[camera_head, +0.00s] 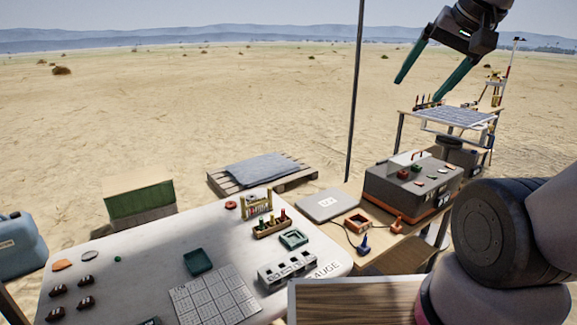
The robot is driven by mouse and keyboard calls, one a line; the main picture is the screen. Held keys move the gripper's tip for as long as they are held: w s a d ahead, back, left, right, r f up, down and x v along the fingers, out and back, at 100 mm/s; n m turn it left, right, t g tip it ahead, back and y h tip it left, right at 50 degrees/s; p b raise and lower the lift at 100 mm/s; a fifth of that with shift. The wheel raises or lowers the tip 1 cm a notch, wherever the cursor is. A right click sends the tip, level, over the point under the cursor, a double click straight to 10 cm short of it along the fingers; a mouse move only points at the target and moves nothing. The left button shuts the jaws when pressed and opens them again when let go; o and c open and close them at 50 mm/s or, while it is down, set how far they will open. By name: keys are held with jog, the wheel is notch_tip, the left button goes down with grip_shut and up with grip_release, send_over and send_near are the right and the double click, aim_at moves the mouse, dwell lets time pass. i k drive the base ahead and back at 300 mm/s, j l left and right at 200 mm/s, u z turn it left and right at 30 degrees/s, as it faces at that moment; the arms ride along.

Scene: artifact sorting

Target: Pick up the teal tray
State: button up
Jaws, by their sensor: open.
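My gripper (418,91) is at the upper right, high above the ground and far from the tray. Its two green fingers are spread apart with nothing between them.
The gridded sheet (215,297), a grey slotted block (287,268) and a wooden rack (271,227) stand near the tray. Several dark pieces lie at the left. A thin dark pole (354,100) rises behind the tables. A grey case (412,185) stands on the right table.

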aim_at(197, 261)
jog(key=u, duration=1.25)
